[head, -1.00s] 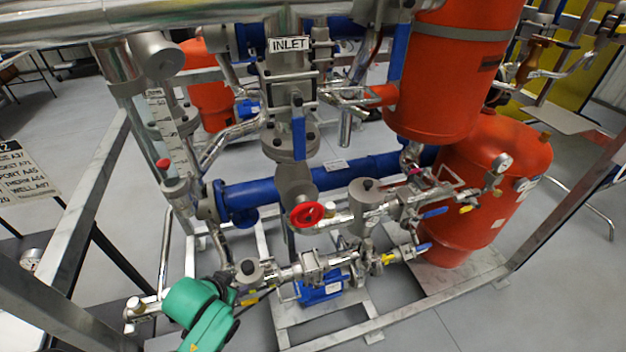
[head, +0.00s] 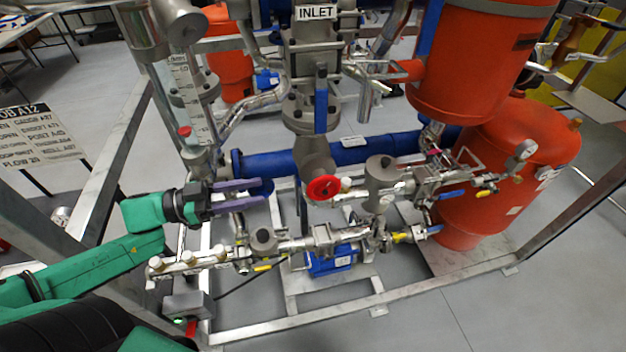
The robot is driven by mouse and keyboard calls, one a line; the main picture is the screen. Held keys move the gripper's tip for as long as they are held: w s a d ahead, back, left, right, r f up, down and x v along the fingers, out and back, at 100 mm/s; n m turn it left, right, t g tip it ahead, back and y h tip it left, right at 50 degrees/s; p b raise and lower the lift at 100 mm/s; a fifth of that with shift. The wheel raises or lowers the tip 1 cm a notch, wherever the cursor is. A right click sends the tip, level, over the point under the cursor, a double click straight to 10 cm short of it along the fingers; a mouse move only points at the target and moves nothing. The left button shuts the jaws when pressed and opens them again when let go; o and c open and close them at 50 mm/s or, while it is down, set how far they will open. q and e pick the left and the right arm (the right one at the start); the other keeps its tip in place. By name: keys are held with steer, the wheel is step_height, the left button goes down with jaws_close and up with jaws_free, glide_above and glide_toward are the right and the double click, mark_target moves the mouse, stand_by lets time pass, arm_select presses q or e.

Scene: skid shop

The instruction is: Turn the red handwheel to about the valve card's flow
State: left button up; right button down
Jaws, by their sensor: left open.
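The red handwheel (head: 323,188) sits at the middle of the head view, on the pipework just below the grey vertical valve body. The valve card (head: 40,137) stands at the left edge, partly cut off; its last line reads "FLOW 20", perhaps with more cut away. A clear scaled tube (head: 187,95), marked with numbers, stands upright left of the inlet pipe. My left gripper (head: 262,187) is open and empty, its purple fingers pointing right toward the handwheel, with a gap between them and the wheel. My right gripper is not in view.
A blue horizontal pipe (head: 375,150) runs behind the handwheel. Silver pipes with yellow and blue levers lie below and to the right. Red tanks (head: 510,175) fill the right side. A grey frame rail (head: 350,297) crosses the front, and another post stands at left.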

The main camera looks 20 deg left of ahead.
mark_target(312, 182)
arm_select(q)
steer(key=b+x, duration=0.3)
steer(key=x, duration=1)
steer(key=shift+w+d, duration=0.2)
steer(key=shift+d, duration=0.05)
jaws_close()
